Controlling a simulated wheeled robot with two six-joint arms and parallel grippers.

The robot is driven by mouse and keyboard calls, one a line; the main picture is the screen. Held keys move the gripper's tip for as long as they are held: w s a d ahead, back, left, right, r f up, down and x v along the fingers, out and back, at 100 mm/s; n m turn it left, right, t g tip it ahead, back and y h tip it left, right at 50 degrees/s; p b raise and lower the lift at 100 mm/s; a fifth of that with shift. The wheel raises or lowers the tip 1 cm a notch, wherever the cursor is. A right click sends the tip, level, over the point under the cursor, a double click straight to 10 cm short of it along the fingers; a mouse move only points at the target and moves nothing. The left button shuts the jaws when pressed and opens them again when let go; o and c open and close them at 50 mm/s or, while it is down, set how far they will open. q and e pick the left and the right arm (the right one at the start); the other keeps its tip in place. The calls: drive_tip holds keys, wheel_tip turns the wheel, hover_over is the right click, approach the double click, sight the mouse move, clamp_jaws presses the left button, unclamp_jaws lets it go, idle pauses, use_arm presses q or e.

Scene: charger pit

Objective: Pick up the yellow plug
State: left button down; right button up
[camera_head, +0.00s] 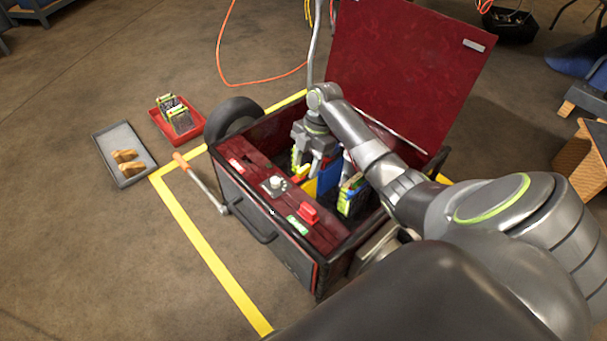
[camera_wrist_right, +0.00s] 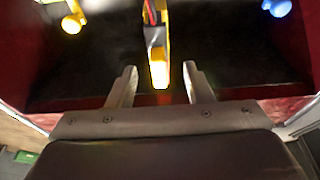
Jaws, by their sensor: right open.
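A yellow plug (camera_wrist_right: 159,72) with a dark and red part behind it is in the middle of the right wrist view. It lies in line with the gap between the fingertips of my right gripper (camera_wrist_right: 159,82), which is open. I cannot tell its exact depth between them. In the head view my right gripper (camera_head: 312,158) reaches down into the open dark red chest (camera_head: 262,200). Yellow parts (camera_head: 298,170) show by its fingers there, partly hidden by the gripper. My left gripper is not in view.
In the wrist view another yellow part (camera_wrist_right: 72,22) is at left and a blue one (camera_wrist_right: 277,7) at right. The chest's raised lid (camera_head: 405,65) stands behind my right arm. A red tray (camera_head: 196,132) and a grey tray (camera_head: 109,155) lie left on the floor.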

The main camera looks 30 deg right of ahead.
sight(304, 168)
drive_tip(key=b+x, duration=0.2)
drive_tip(key=x, duration=0.2)
drive_tip(key=shift+a+f, duration=0.1)
drive_tip(key=shift+f, duration=0.05)
clamp_jaws()
